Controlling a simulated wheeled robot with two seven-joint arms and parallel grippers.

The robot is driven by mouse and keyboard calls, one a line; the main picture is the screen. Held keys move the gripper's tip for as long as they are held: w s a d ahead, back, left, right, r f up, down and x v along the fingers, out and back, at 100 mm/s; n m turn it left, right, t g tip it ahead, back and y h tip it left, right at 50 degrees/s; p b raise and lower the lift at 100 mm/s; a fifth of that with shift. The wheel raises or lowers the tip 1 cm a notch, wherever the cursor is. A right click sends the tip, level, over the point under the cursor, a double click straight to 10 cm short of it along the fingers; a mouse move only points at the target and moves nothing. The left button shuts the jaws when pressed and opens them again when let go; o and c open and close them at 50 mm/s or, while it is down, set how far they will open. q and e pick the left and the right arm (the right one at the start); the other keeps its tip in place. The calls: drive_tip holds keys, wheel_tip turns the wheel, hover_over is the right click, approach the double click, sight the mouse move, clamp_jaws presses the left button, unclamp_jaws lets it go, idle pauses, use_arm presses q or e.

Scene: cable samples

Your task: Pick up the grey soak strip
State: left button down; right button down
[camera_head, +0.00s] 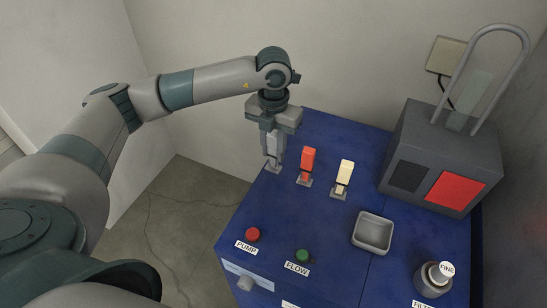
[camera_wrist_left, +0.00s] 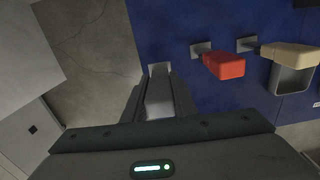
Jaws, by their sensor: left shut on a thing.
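The grey soak strip (camera_head: 272,142) stands upright at the left end of a row of strips on the blue bench top, near its left edge. My left gripper (camera_head: 273,155) points down over it and is shut on it, with the fingers on either side. In the left wrist view the strip (camera_wrist_left: 159,95) shows between the two fingers (camera_wrist_left: 159,100). Its lower end is at or close to its small grey holder (camera_head: 273,166); I cannot tell whether it is clear of it. My right gripper is not in view.
A red strip (camera_head: 308,161) and a cream strip (camera_head: 344,175) stand in holders to the right. A grey tray (camera_head: 357,241), red PUMP button (camera_head: 253,234), green FLOW button (camera_head: 302,256) and FINE filter knob (camera_head: 434,281) are nearer. A grey machine (camera_head: 432,142) with a tall loop stands back right.

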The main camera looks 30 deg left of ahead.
sight(274, 134)
use_arm(q)
wheel_tip(274, 134, up, 6)
drive_tip(key=shift+r+b, duration=0.1)
drive_tip(key=shift+b, duration=0.85)
drive_tip(key=shift+r, duration=0.3)
